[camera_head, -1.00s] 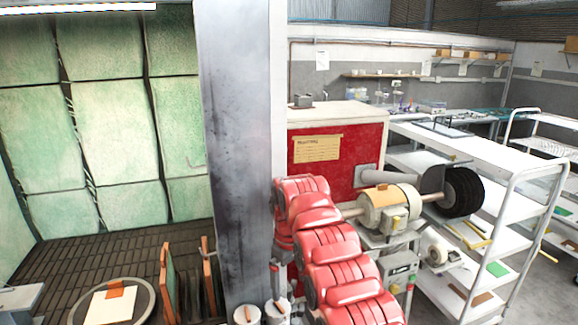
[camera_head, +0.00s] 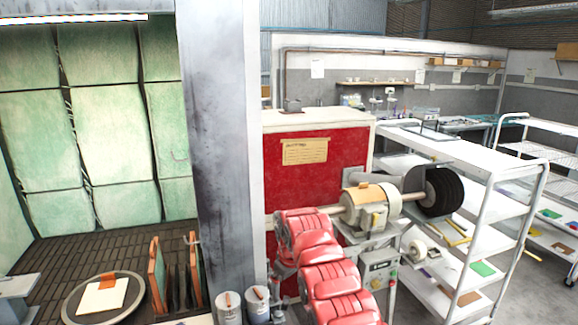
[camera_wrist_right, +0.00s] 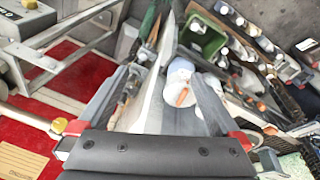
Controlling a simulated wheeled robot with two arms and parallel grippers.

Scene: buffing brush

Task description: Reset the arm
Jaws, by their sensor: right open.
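My right arm (camera_head: 325,270), with red padded links, rises from the bottom edge of the head view in front of the buffing machine (camera_head: 370,207). Its fingertips cannot be made out there. In the right wrist view my right gripper (camera_wrist_right: 160,78) is open, its two dark fingers apart with nothing held between them. Beyond the fingers lie pale round cans (camera_wrist_right: 181,72) and a grey panel edge; how far off they are I cannot tell. My left gripper is not in view.
A red cabinet (camera_head: 315,175) stands behind the arm, with a grey pillar (camera_head: 222,150) to its left. The machine carries a black brush wheel (camera_head: 446,192). White shelf carts (camera_head: 470,165) stand at right. Two cans (camera_head: 229,308) with brushes are at the bottom.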

